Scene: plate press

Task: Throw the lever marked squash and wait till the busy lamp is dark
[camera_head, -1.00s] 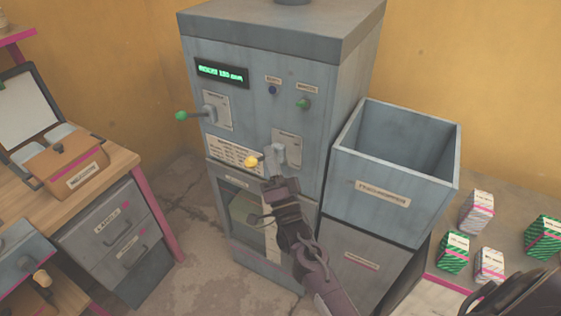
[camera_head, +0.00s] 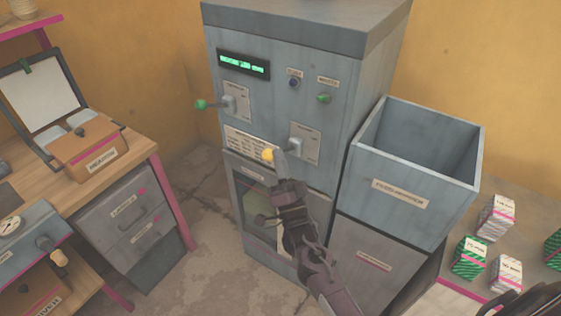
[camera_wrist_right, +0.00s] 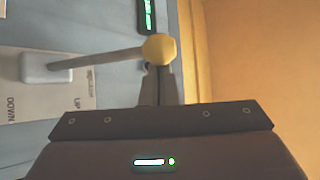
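The grey press (camera_head: 285,125) stands in the middle of the head view. A lever with a yellow knob (camera_head: 267,154) sticks out of its right lever plate; a lever with a green knob (camera_head: 201,104) is at its left plate. My right gripper (camera_head: 281,160) is at the yellow knob. In the right wrist view the yellow knob (camera_wrist_right: 159,48) is at the fingertips (camera_wrist_right: 160,70), which look closed together; its plate reads UP and DOWN. My left gripper is out of view.
A lit green display (camera_head: 243,64) is at the press's upper left. An open grey bin (camera_head: 400,190) stands close at its right. Several small cartons (camera_head: 470,257) are at the far right. A wooden desk (camera_head: 125,155) with drawers is at the left.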

